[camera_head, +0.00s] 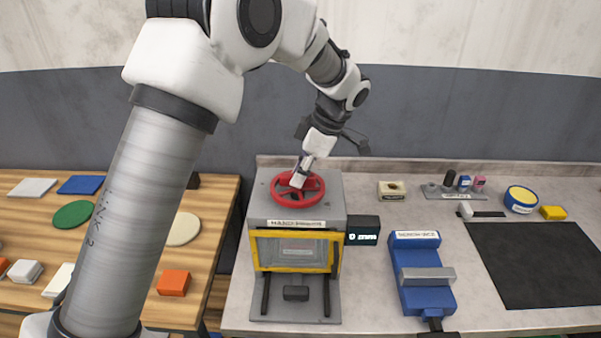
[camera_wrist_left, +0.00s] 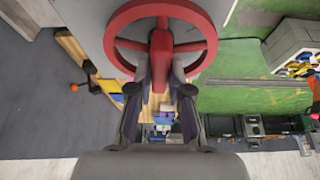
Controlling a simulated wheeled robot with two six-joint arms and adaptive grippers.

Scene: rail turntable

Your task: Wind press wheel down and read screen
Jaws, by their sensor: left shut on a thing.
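The red press wheel (camera_head: 285,191) lies flat on top of the grey hand press (camera_head: 263,207). My left gripper (camera_head: 299,178) reaches down from above and is shut on the wheel. In the left wrist view the fingers (camera_wrist_left: 160,85) close around a red part of the wheel (camera_wrist_left: 125,25) near its middle. A small black screen (camera_head: 363,237) on the right side of the press shows pale characters that look like "0 mm". The yellow-framed window (camera_head: 293,268) is on the press front. My right gripper does not show.
A blue bench vice (camera_head: 420,262) stands right of the press. A black mat (camera_head: 535,263), a yellow-topped round tin (camera_head: 521,194) and a small rack (camera_head: 455,190) are farther right. A wooden table (camera_head: 215,215) with flat coloured pieces is on the left.

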